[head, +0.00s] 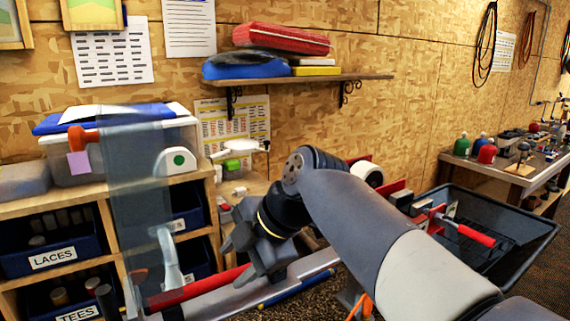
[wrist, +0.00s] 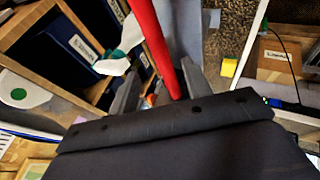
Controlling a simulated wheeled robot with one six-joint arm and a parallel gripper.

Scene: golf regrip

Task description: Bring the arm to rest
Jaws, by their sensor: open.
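My gripper (head: 246,258) hangs at the end of my bent arm, left of centre in the head view, in front of the wooden shelving. Its jaws are open. In the wrist view its two grey fingers (wrist: 158,84) stand apart, with a long red bar (wrist: 150,40) showing between them. The red bar also shows in the head view (head: 200,288), just below and left of the gripper. I cannot tell whether the fingers touch the bar; it looks ungripped.
Wooden shelving with blue bins (head: 55,250) stands left. A translucent upright panel (head: 138,180) and a pale hooked tool (head: 168,255) are left of the gripper. A black tray (head: 520,225) lies right. A wall shelf (head: 300,80) is above. Carpet (head: 315,293) shows below.

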